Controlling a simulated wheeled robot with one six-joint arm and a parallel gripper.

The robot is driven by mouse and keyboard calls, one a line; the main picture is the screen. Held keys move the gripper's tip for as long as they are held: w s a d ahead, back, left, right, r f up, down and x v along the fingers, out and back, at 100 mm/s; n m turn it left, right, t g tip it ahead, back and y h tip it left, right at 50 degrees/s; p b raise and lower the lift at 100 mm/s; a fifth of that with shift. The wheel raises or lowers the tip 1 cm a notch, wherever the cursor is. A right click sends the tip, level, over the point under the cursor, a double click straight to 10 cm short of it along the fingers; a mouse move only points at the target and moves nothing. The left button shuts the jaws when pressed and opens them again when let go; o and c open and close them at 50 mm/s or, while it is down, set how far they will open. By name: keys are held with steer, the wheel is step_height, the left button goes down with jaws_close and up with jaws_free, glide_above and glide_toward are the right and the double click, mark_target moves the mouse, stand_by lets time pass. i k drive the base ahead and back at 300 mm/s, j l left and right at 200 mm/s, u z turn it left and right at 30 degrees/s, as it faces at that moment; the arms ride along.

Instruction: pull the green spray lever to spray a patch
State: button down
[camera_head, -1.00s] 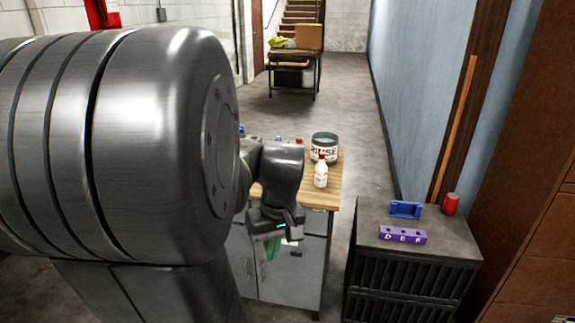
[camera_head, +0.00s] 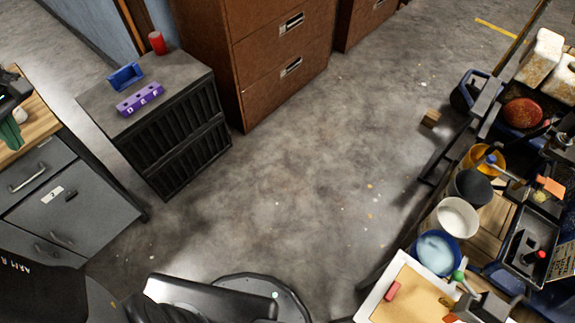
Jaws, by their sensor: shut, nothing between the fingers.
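A green ball knob (camera_head: 457,276) shows at the lower right, on a short lever among the cluttered gear there. Whether it is the spray lever I cannot tell for sure. My gripper (camera_head: 14,138) is at the far left edge, partly cut off, with its greenish fingers pointing down in front of the wooden bench top. It is shut and empty, far from the green knob. No sprayed patch can be made out.
A wooden-topped grey cabinet (camera_head: 75,205) stands at left. A dark crate stand (camera_head: 190,140) holds a purple lettered block (camera_head: 140,99), a blue holder (camera_head: 125,76) and a red can (camera_head: 157,42). Brown drawers (camera_head: 270,60) stand behind. Buckets (camera_head: 455,216) crowd the right. The middle floor is clear.

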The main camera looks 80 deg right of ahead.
mark_target(458, 276)
steer(key=k+l+z, duration=0.2)
steer(key=z, duration=4)
